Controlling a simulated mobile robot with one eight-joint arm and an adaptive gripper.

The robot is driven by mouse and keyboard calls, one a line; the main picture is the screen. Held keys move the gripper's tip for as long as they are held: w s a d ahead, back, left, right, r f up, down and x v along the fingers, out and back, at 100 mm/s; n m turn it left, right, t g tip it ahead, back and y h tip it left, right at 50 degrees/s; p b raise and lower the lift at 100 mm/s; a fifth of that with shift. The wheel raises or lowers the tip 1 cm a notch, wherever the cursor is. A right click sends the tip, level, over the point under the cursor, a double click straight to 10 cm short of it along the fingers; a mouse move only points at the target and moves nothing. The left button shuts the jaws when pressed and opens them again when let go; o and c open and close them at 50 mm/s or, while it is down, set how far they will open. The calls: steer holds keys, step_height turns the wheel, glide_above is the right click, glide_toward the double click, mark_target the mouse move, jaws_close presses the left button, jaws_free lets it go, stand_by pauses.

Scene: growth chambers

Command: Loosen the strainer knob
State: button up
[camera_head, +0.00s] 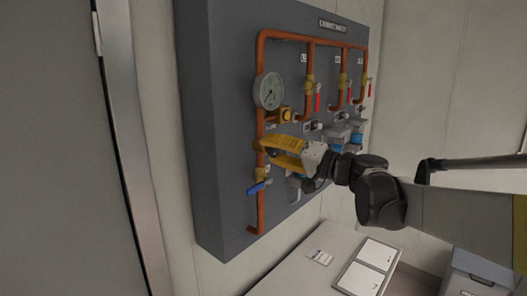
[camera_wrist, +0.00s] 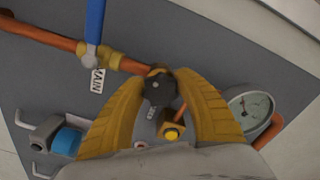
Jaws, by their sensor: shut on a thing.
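The strainer knob (camera_wrist: 158,88) is a dark lobed knob on the copper pipe, seen in the wrist view between my two yellow fingers. My gripper (camera_wrist: 160,82) is shut on it, with one fingertip at each side. In the head view my gripper (camera_head: 262,147) reaches from the right to the vertical copper pipe (camera_head: 261,215) at the left of the grey panel. There the knob is hidden behind the fingers.
A blue-handled valve (camera_head: 258,187) sits below my gripper, by a MAIN label (camera_wrist: 97,80). A pressure gauge (camera_head: 269,91) and a yellow-capped brass fitting (camera_head: 286,115) are close above. Red-handled valves (camera_head: 318,97) stand on the branches. A white bench top (camera_head: 300,262) lies below.

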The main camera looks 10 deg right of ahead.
steer(key=n, duration=0.4)
steer(key=shift+f+n, duration=0.15)
steer(key=shift+n, duration=0.15)
steer(key=n, duration=0.4)
steer(key=shift+b, duration=0.4)
steer(key=shift+n, duration=0.4)
steer(key=o, duration=1.2)
steer(key=shift+d, duration=0.1)
steer(key=shift+o, duration=0.2)
steer(key=v, duration=1.2)
